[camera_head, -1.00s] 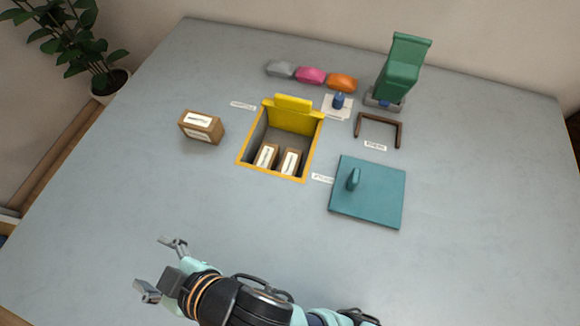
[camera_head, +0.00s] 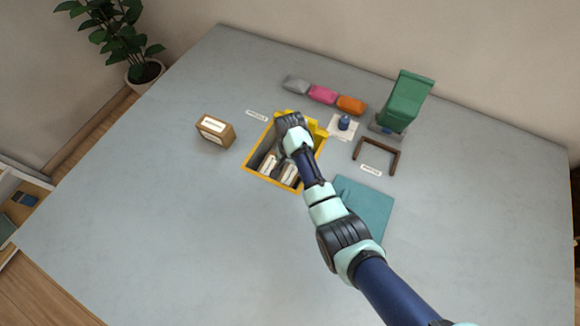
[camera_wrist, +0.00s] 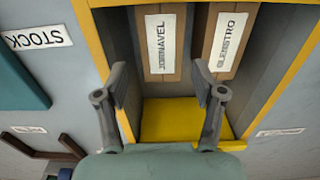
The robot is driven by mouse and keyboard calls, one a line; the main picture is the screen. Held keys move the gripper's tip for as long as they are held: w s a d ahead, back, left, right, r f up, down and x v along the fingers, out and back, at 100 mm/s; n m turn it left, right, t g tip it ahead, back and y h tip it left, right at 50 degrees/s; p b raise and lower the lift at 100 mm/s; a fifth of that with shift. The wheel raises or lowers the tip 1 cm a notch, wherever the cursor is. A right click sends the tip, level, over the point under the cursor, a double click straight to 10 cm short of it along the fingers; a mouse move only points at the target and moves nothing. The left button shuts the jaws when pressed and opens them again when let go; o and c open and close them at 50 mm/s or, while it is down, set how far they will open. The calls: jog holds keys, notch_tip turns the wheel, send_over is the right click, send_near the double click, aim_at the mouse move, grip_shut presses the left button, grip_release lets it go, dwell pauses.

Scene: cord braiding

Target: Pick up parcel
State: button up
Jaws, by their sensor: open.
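A brown parcel (camera_head: 215,131) with a white label sits on the table left of the sunken yellow-rimmed bin (camera_head: 270,182). Two more labelled brown parcels stand side by side inside the bin, a left one (camera_head: 269,164) and a right one (camera_head: 290,174). In the wrist view their labels look like "JORNAVEL" on one parcel (camera_wrist: 162,45) and "GLENSTRO" on the other (camera_wrist: 226,42). My gripper (camera_wrist: 160,78) is open and empty over the bin, its fingers spread near the parcel ends, apart from both. In the head view my wrist hides the fingers and part of the bin.
The bin's raised yellow flap (camera_head: 318,128) stands at its back edge. A teal lid (camera_head: 372,205) lies to the right, partly behind my arm. A brown bracket (camera_head: 377,155), a green stand (camera_head: 405,100) and coloured bags (camera_head: 322,95) lie behind. The front left of the table is clear.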

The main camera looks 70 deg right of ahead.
aim_at(290, 175)
notch_tip(290, 175, down, 2)
jog(key=shift+w+a+f+b, duration=0.1)
jog(key=shift+f+b, duration=0.1)
jog(key=shift+b, duration=0.5)
notch_tip(290, 175, down, 6)
jog(key=b, duration=0.4)
jog(key=shift+r, duration=0.3)
jog(key=shift+c, duration=0.4)
jog(key=c, duration=0.8)
